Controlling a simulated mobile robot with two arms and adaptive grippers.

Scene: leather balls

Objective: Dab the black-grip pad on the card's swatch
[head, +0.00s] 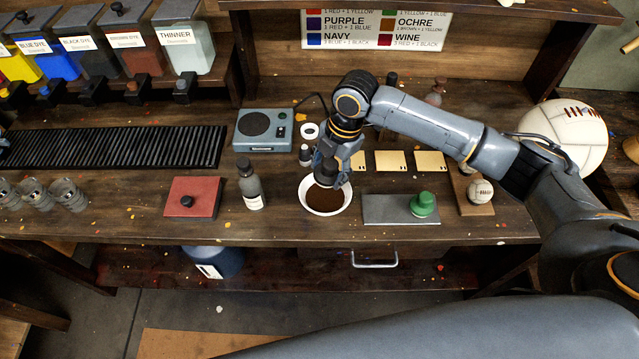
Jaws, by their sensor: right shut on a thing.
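My right gripper (327,171) points down over a white bowl (346,203) of dark brown liquid. It is shut on a dark thing that looks like the black-grip pad (325,181), low at the bowl's far side; the fingers hide most of it, and I cannot tell whether it touches the liquid. Three cream cards lie in a row behind and right of the bowl: a left card (358,161), a middle card (391,161) and a right card (430,162). Small dark marks show on them; I cannot make out a swatch. My left gripper is out of view.
A grey plate (385,209) holds a green-grip pad (423,204). A grey scale-like device (257,129) stands behind. A small ball (480,191) sits at right.

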